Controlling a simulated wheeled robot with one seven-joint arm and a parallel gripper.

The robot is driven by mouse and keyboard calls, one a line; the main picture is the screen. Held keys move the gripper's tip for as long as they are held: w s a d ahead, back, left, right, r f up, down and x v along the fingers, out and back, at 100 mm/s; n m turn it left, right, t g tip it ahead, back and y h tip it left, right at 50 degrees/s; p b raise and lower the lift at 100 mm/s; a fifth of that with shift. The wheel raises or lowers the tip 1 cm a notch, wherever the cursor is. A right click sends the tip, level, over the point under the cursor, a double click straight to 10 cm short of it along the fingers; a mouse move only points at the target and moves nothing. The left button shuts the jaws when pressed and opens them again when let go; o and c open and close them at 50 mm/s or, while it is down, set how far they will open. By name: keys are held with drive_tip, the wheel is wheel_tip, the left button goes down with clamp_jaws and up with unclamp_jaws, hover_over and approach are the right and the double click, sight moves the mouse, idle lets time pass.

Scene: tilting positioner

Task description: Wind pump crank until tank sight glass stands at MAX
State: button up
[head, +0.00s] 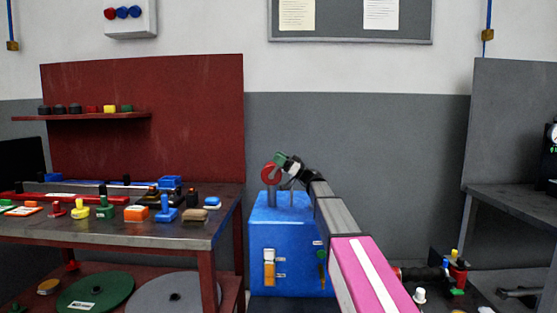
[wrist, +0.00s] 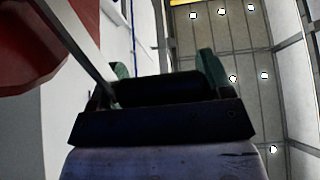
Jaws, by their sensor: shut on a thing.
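The orange top looks close to the upper of two small side tags, whose lettering is too small to read. The red pump wheel (head: 268,174) sits on a post above the tank. My gripper (head: 288,163) is at the wheel's upper right. In the wrist view my green-tipped gripper (wrist: 165,75) is shut on the dark crank handle (wrist: 165,91). A grey crank arm (wrist: 82,50) runs to it.
A workbench (head: 190,232) with several small coloured parts stands left of the tank, close to it. A grey bench (head: 520,205) stands at the right. More small parts lie low at the right, near my arm.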

drive_tip(key=o, duration=1.2)
drive_tip(key=shift+s+f, duration=0.1)
drive_tip(key=shift+s, duration=0.3)
drive_tip(key=shift+w, duration=0.1)
drive_tip(key=shift+r, duration=0.4)
drive_tip(key=r, duration=0.3)
drive_tip(key=shift+s+a+r, duration=0.1)
drive_tip(key=shift+s+r, duration=0.1)
drive_tip(key=shift+r, duration=0.2)
drive_tip(key=s+a+r, duration=0.4)
drive_tip(key=s+a, duration=0.1)
drive_tip(key=s+a+r, duration=0.2)
drive_tip(key=s+a, duration=0.1)
drive_tip(key=shift+a+r, duration=0.1)
drive_tip(key=shift+r, duration=0.15)
